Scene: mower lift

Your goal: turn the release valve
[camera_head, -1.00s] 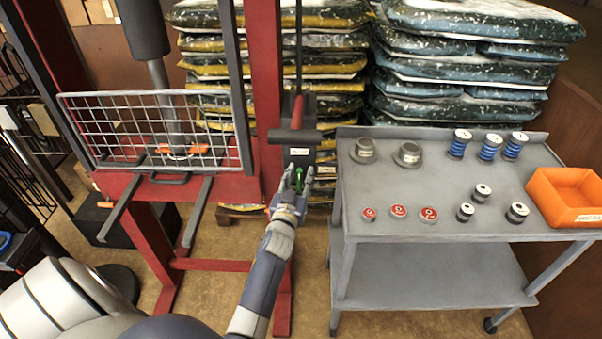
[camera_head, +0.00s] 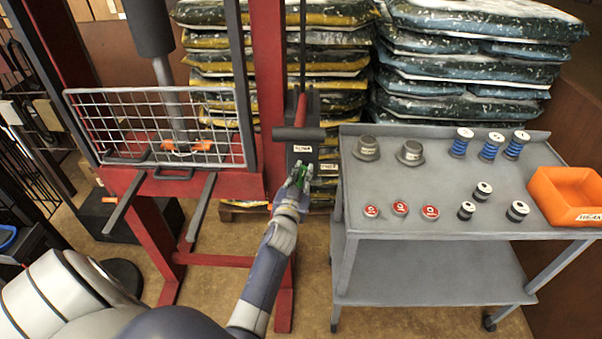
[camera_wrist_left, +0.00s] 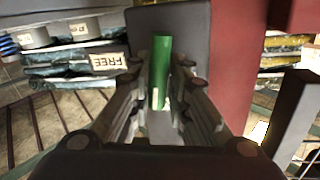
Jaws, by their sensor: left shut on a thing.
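The release valve is a green handle (camera_wrist_left: 160,72) on a dark grey block (camera_wrist_left: 190,22), seen between my left gripper's fingers in the left wrist view. In the head view the green handle (camera_head: 306,171) shows only in part behind the fingers. My left gripper (camera_head: 300,176) is shut on it, below the pump's dark cylinder (camera_head: 298,134) on the red press frame (camera_head: 268,75). A label reading FREE (camera_wrist_left: 106,62) sits beside the handle in the left wrist view. My right gripper is not in view.
A grey cart (camera_head: 400,255) stands close to the right, with weights, blue-banded spools, red-topped discs and an orange bin (camera_head: 566,196). A wire guard (camera_head: 155,125) and two forward bars of the press are to the left. Stacked bags (camera_head: 470,60) stand behind.

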